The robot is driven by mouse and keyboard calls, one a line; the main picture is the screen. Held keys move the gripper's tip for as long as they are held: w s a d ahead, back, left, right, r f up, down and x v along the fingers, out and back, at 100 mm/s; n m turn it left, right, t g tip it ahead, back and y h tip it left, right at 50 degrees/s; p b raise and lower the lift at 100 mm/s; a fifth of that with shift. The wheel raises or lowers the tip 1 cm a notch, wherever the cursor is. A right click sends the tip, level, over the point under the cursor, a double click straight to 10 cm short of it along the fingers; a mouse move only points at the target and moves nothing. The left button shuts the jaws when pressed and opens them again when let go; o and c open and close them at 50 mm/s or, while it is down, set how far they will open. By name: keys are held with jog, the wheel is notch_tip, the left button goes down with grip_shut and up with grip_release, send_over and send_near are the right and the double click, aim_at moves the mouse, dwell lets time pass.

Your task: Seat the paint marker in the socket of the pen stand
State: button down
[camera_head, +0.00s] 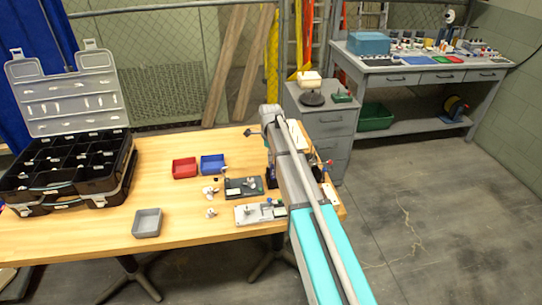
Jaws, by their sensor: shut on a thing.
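My arm reaches from the bottom right over the right end of the wooden workbench. My gripper (270,179) seems to be the dark part at the arm's left edge, low over the bench. Most of it is hidden behind my own arm. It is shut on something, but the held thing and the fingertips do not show. I cannot make out the paint marker. I cannot tell which thing is the pen stand. A dark fixture plate (243,188) and a light grey fixture plate (258,212) with small parts lie just left of my arm.
The workbench (180,222) bears an open black organizer case (68,198), a red bin (184,168), a blue bin (212,163) and a grey tray (147,223). Small white parts lie near the fixtures. A grey drawer cabinet (328,122) stands behind. The floor at right is clear.

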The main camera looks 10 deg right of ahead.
jog(key=shift+f+b, duration=1.6)
jog(key=shift+b, duration=0.05)
dwell(1.3)
jog(key=c, duration=0.5)
grip_release()
jog(key=shift+r+p, duration=2)
jog(key=shift+p, duration=0.05)
jog(key=shift+r, duration=0.1)
